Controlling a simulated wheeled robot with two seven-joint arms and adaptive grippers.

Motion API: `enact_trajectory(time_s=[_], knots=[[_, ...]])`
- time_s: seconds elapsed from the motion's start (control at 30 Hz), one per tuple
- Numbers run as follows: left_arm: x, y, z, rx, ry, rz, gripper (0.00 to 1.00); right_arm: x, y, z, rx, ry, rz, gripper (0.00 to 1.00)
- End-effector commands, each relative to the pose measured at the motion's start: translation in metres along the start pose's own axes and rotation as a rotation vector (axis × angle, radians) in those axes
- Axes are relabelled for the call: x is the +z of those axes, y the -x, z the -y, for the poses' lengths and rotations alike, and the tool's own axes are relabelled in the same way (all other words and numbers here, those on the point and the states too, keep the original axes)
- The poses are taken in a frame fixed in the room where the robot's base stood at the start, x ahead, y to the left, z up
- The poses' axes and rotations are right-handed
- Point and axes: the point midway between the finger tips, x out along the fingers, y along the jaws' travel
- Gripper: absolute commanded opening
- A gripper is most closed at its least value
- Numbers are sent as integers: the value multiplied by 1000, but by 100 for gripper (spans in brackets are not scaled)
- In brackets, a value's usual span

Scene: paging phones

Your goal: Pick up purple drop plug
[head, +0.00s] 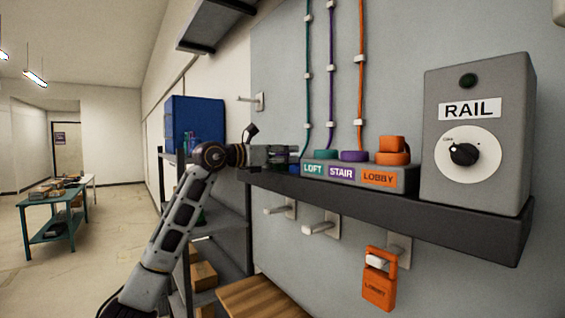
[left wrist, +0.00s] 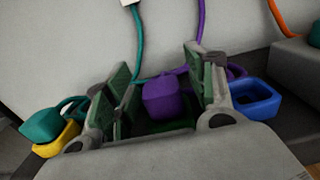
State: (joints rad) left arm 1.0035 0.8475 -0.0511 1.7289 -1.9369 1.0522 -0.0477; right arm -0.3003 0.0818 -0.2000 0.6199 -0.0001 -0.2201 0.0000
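The purple drop plug (left wrist: 160,98) is a blocky purple piece in the left wrist view, near the lower end of a purple cord (left wrist: 186,45). My left gripper (left wrist: 168,95) has its green-padded fingers on either side of it, with a gap visible on both sides. In the head view my left gripper (head: 290,156) reaches in at the left end of the dark shelf (head: 400,207), beside the LOFT socket; the plug is mostly hidden there. My right gripper is not in view.
A teal piece (left wrist: 42,125) and a yellow one (left wrist: 55,140) lie left of the fingers, a blue ring (left wrist: 258,98) right. The grey RAIL box (head: 475,130) stands on the shelf's right end. An orange LOBBY tag (head: 378,287) hangs below.

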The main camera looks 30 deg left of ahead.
Motion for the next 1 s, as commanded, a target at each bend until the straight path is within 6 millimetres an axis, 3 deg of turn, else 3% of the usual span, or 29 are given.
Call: enact_trajectory(time_s=[0.07, 0.33, 1.0], knots=[[0, 0, 0, 0, 0, 0, 42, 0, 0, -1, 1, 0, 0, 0], [0, 0, 0, 0, 0, 0, 7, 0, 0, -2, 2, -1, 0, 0], [14, 1, 0, 0, -1, 3, 6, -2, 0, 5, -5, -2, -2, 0]])
